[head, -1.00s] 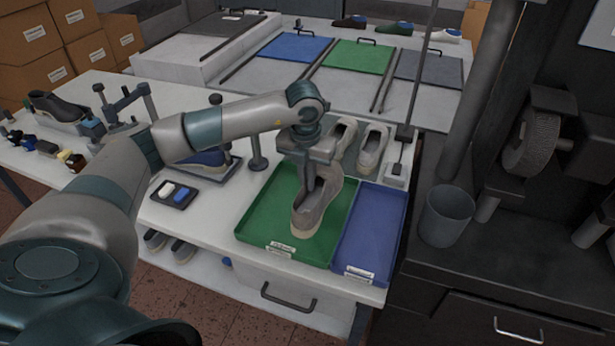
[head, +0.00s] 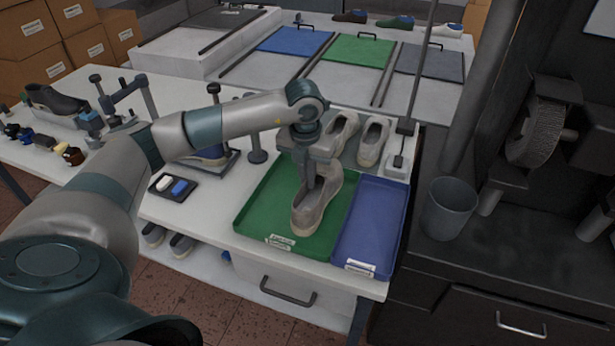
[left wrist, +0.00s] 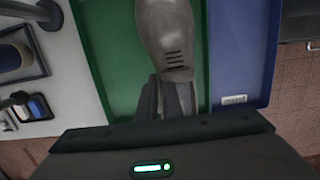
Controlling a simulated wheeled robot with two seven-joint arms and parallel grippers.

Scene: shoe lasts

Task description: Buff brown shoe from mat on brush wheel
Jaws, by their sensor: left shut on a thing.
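A greyish-brown shoe (head: 317,205) is over the green tray (head: 262,215); it also shows in the left wrist view (left wrist: 168,35). My left gripper (head: 310,180) comes down from above and is shut on the shoe at its opening. I cannot tell whether the sole touches the tray floor. The brush wheel (head: 536,132) is on the dark machine at the right, well apart from the shoe. My right gripper is not in view.
An empty blue tray (head: 372,225) adjoins the green one. Two more shoes (head: 373,142) stand behind them. A grey cup (head: 447,208) stands below the brush wheel. A thin upright post (head: 416,80) rises between bench and machine. Blue, green and grey mats (head: 358,50) lie at the back.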

